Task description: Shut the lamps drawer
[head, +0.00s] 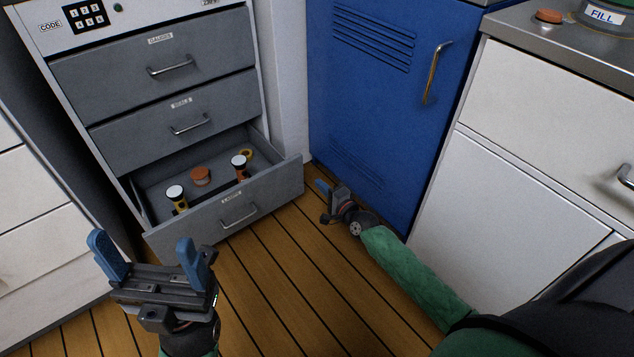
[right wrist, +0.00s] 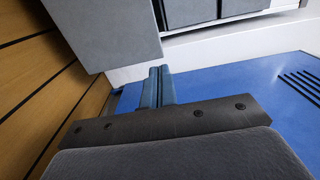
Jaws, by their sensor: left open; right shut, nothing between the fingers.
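The lamps drawer (head: 270,195) is the bottom drawer of the grey cabinet and stands pulled out; its small label is too blurred to read surely. My right gripper (head: 323,187) is low, just right of the drawer's front corner, shut and empty. In the right wrist view, its closed blue fingers (right wrist: 158,87) are just below a grey panel (right wrist: 100,30), likely the drawer front; I cannot tell if they touch. My left gripper (head: 145,252) is open and empty, in front and left of the drawer.
Two upper drawers (head: 165,68) with handles are shut. A blue vented locker door (head: 385,100) stands right of the cabinet, behind my right gripper. White cupboards (head: 490,190) are at the right. The plank floor (head: 290,275) in front of the drawer is clear.

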